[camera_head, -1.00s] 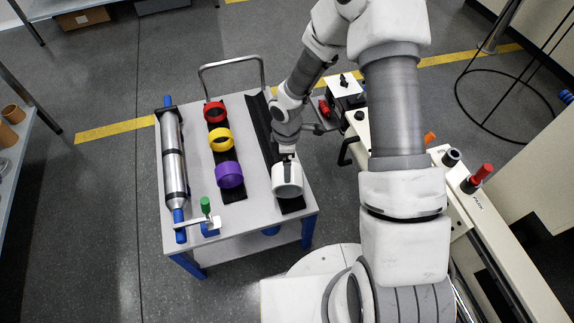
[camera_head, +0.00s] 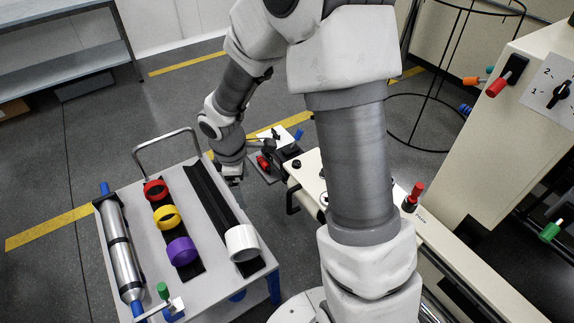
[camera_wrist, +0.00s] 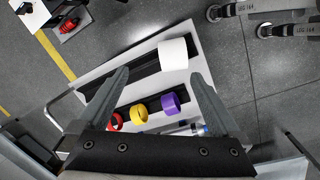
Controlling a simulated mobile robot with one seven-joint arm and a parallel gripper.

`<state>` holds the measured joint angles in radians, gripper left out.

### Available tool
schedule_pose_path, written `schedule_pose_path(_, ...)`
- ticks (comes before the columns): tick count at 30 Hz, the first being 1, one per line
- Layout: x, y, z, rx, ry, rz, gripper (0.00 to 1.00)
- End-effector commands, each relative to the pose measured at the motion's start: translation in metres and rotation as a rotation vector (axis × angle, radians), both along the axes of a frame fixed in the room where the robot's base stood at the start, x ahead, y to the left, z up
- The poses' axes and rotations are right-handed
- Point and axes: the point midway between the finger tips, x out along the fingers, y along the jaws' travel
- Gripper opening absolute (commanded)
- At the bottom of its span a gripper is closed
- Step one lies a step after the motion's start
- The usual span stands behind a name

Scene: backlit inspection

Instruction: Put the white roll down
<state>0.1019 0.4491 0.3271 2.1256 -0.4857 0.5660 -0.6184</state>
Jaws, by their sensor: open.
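The white roll (camera_head: 242,243) rests on the black rail (camera_head: 215,207) at the near right end of the grey cart top. It also shows in the wrist view (camera_wrist: 178,54), beyond my fingertips and apart from them. My gripper (camera_head: 231,178) is above the cart's right side, away from the roll toward the far end of the rail. In the wrist view its two fingers (camera_wrist: 160,80) are spread wide with nothing between them.
Red (camera_head: 155,190), yellow (camera_head: 166,217) and purple (camera_head: 182,251) rolls sit on a second black rail. A metal roller (camera_head: 119,248) lies along the cart's left side. A green-knobbed lever (camera_head: 163,291) is at the front. A cream machine (camera_head: 350,195) stands right of the cart.

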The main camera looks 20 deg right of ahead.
Motion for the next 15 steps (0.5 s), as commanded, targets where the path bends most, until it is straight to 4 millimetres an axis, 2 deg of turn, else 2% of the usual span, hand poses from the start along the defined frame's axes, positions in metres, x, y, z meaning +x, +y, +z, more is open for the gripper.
schedule_pose_path(1, -0.003, -0.007, 0.022, -0.012, -0.032, -0.056, 1.00)
schedule_pose_path(6, -0.021, -0.026, 0.079, -0.017, -0.117, -0.258, 1.00)
schedule_pose_path(15, -0.073, -0.047, 0.162, 0.058, -0.263, -0.609, 1.00)
